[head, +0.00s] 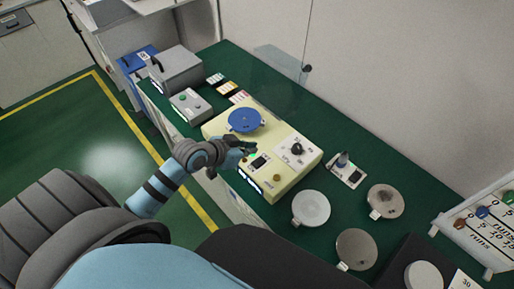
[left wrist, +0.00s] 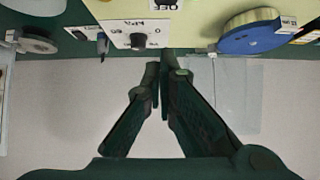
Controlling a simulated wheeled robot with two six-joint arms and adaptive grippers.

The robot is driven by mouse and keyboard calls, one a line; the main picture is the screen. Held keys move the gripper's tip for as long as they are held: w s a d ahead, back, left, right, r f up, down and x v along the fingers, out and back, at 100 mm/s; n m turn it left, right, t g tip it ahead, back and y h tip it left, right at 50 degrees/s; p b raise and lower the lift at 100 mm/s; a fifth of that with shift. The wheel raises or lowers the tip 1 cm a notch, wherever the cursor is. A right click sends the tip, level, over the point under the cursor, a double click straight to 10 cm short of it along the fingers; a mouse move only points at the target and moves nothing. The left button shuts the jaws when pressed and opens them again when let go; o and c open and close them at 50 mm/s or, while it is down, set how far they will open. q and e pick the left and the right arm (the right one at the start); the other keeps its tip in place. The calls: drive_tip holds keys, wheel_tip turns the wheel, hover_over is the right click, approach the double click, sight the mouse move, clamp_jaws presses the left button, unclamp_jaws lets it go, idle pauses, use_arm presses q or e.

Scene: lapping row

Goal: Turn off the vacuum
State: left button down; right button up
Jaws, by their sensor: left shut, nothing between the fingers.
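A pale yellow machine (head: 300,178) stands on the green bench, with a blue disc (head: 245,120) on top. A black knob (head: 297,149) sits on its white marked plate; in the left wrist view the knob (left wrist: 138,41) is just left of the fingers. A dark switch (head: 259,162) is nearer the machine's front edge. My left gripper (head: 248,149) is shut and empty above the machine, between the disc and the switch in the head view. Its shut fingertips also show in the left wrist view (left wrist: 165,68). Contact with the machine cannot be told. I cannot read which control is marked vacuum.
A small plate with an upright lever (head: 343,159) lies to the right. Round discs (head: 311,208) lie near the bench front. A grey control box (head: 190,105) is left of the machine. A wall (head: 400,80) runs behind; a board (head: 485,222) stands right.

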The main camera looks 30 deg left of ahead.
use_arm(q)
drive_tip(key=v, duration=0.4)
drive_tip(key=shift+w+d+r+p, duration=0.1)
drive_tip(key=shift+w+r+p, duration=0.1)
drive_tip(key=shift+r+p, duration=0.1)
